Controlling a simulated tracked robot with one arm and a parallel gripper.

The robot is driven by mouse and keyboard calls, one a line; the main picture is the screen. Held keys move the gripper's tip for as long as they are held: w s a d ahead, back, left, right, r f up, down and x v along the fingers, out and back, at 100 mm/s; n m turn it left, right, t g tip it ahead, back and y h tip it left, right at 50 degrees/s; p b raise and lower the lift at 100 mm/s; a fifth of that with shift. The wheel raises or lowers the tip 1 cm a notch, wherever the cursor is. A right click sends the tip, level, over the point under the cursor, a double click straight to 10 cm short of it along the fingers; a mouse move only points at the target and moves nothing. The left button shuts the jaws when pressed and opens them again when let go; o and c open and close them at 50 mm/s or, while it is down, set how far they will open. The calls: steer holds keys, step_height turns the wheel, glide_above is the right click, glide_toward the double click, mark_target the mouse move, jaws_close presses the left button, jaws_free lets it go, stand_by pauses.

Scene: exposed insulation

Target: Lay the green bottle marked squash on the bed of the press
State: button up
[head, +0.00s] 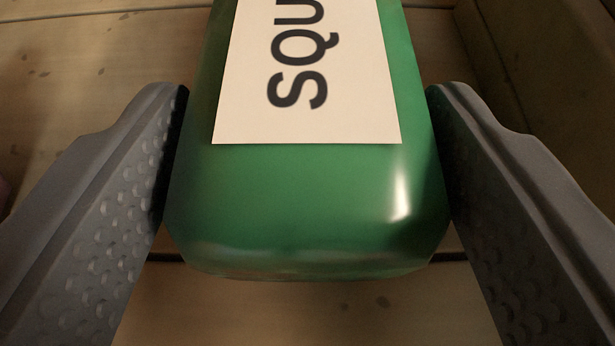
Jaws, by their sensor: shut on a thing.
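A green bottle (305,195) fills the middle of the head view, its rounded base end toward the bottom of the picture and its upper part cut off by the top edge. A cream label (350,75) on it shows the dark letters "squ", turned sideways. My gripper (307,150) is shut on the bottle, with one grey dimpled finger against its left side and the other against its right side. The press and its bed cannot be made out in this view.
Light wooden boards (100,60) with dark seams lie behind and below the bottle. A darker brown wooden edge or wall (545,60) stands at the upper right. A small dim reddish shape shows at the far left edge.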

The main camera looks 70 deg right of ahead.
steer(key=o, duration=1)
steer(key=shift+o, duration=0.2)
steer(key=p+v, duration=0.2)
steer(key=v, duration=1)
steer(key=shift+r, duration=0.15)
